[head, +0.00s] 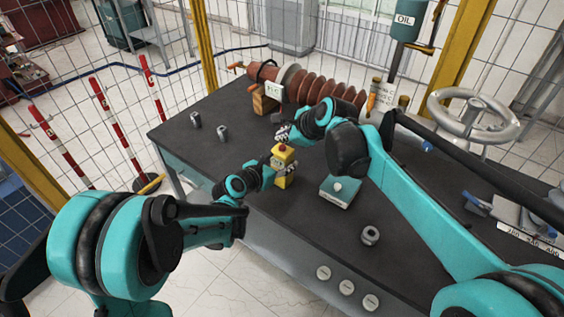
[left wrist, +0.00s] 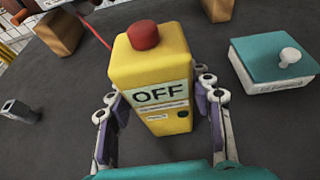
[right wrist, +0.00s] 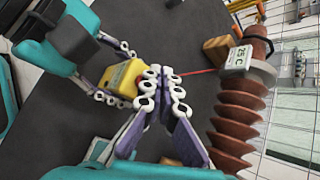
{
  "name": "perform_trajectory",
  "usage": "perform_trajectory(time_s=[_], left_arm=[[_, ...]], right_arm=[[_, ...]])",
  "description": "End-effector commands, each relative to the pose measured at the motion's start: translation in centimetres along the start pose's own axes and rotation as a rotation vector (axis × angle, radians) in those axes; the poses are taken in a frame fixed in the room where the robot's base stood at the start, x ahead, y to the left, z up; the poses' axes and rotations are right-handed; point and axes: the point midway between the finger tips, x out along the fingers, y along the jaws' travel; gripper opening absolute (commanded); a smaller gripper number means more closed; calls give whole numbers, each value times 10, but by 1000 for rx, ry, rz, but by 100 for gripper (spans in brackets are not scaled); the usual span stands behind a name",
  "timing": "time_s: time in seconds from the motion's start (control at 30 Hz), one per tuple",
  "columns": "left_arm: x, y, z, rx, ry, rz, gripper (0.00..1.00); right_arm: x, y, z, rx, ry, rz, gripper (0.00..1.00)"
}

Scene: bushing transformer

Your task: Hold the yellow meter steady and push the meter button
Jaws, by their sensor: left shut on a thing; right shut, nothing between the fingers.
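The yellow meter (head: 284,168) stands on the dark table and has a red button (left wrist: 143,35) on top. In the left wrist view, the yellow meter (left wrist: 150,72) shows an "OFF" label on its front. My left gripper (left wrist: 162,110) is shut on the meter, with one finger on each side of it. My right gripper (head: 283,134) is shut and empty, above and just behind the meter in the head view. In the right wrist view, my right gripper (right wrist: 162,85) has its fingers together and partly covers the yellow meter (right wrist: 122,78).
A teal-topped box (head: 339,192) with a white knob stands right of the meter. A brown ribbed bushing (head: 318,88) lies behind on wooden blocks. Grey metal parts (head: 223,132) stand at the left, and a nut (head: 370,235) lies at the front. A handwheel (head: 474,116) stands right.

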Motion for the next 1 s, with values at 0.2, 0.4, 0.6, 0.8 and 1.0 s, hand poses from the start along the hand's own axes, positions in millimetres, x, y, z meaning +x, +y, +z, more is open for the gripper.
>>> perform_trajectory(time_s=[0.2,0.4,0.6,0.8,1.0], left_arm=[[0,0,0,0,0,0,10],[0,0,0,0,0,0,10],[0,0,0,0,0,0,10],[0,0,0,0,0,0,10],[0,0,0,0,0,0,10]], right_arm=[[16,11,-11,0,0,1,0],[21,15,-15,0,0,1,0],[21,15,-15,0,0,1,0],[21,15,-15,1,1,1,0],[21,15,-15,1,1,1,0]])
